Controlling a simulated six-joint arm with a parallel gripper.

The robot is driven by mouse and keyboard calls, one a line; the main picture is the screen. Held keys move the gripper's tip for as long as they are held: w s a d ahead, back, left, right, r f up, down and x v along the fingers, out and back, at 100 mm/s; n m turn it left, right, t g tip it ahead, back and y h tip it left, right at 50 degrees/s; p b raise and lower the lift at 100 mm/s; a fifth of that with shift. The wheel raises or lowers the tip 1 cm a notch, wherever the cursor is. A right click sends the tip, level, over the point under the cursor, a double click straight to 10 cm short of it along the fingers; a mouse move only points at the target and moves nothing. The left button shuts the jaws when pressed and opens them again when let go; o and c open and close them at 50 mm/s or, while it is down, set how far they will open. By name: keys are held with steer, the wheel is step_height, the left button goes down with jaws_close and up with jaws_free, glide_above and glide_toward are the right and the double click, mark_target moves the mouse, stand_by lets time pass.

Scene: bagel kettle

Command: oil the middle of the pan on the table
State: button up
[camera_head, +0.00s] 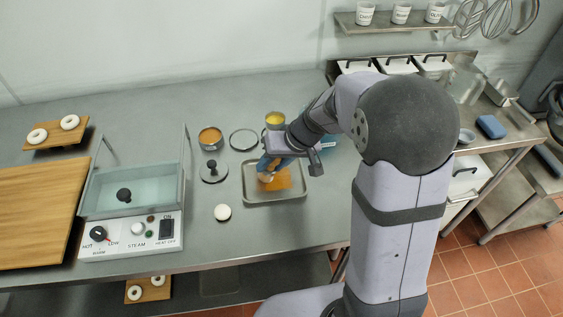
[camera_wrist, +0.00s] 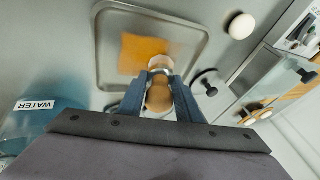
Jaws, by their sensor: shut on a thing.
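The pan is a shallow grey metal tray (camera_head: 252,194) on the table; it also shows in the wrist view (camera_wrist: 188,45). An orange-brown square patch (camera_head: 276,181) lies on its middle, also in the wrist view (camera_wrist: 138,52); I cannot tell whether it is oil. My gripper (camera_head: 270,165), with blue fingers in the wrist view (camera_wrist: 160,82), is shut on a brush-like tool with a rounded wooden handle (camera_wrist: 158,98) and a pale end. The tool is over the pan at the patch's edge. Whether its tip touches is hidden.
A white round piece (camera_head: 222,212) lies left of the pan. A steamer (camera_head: 132,205) stands further left. A blue WATER container (camera_wrist: 40,125) is close by.

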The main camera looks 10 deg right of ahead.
steer(key=shift+a, duration=2)
step_height(320, 180, up, 8)
steer(key=p, duration=0.5)
steer(key=shift+d+p, duration=0.15)
steer(key=shift+p, duration=0.25)
steer(key=shift+w, duration=0.1)
